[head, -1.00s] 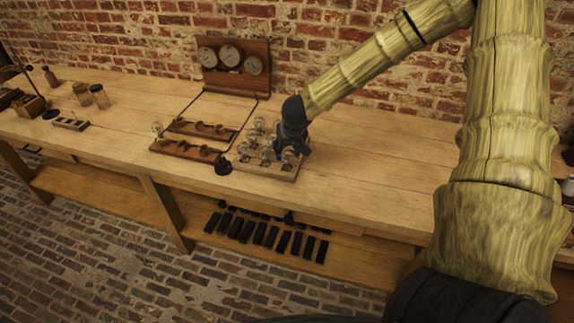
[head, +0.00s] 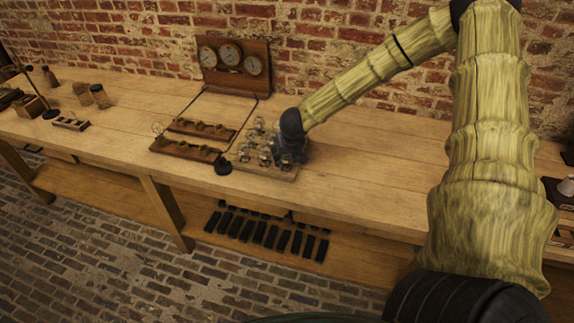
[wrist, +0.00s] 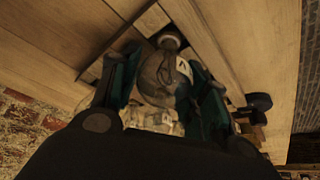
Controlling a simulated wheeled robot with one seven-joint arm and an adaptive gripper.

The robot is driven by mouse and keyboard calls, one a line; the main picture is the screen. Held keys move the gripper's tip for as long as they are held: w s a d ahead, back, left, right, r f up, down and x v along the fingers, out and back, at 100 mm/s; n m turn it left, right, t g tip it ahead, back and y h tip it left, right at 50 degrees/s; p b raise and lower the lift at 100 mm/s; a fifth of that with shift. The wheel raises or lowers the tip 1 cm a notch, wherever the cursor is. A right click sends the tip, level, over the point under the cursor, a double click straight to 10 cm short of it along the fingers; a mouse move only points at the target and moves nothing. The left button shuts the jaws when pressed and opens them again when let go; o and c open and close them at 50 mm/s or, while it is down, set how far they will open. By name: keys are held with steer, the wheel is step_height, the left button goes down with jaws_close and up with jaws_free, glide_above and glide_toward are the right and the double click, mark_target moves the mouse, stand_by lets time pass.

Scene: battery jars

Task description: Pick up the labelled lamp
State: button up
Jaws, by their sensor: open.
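In the wrist view a glass lamp (wrist: 158,78) sits between the two open fingers of my gripper (wrist: 163,85). A pale label with a dark mark (wrist: 184,70) shows on its right side. I cannot tell whether the fingers touch the glass. In the head view my gripper (head: 294,150) is low over the right end of a wooden lamp board (head: 247,168). Several clear lamps (head: 262,140) stand on the board to its left. The lamp between the fingers is hidden there by my gripper.
A wooden switch board (head: 185,149) lies left of the lamps, with a small black round object (head: 223,167) at its front right. A panel with three dials (head: 236,65) stands against the brick wall. The bench top (head: 370,180) to the right is clear.

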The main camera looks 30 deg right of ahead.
steer(key=c, duration=0.6)
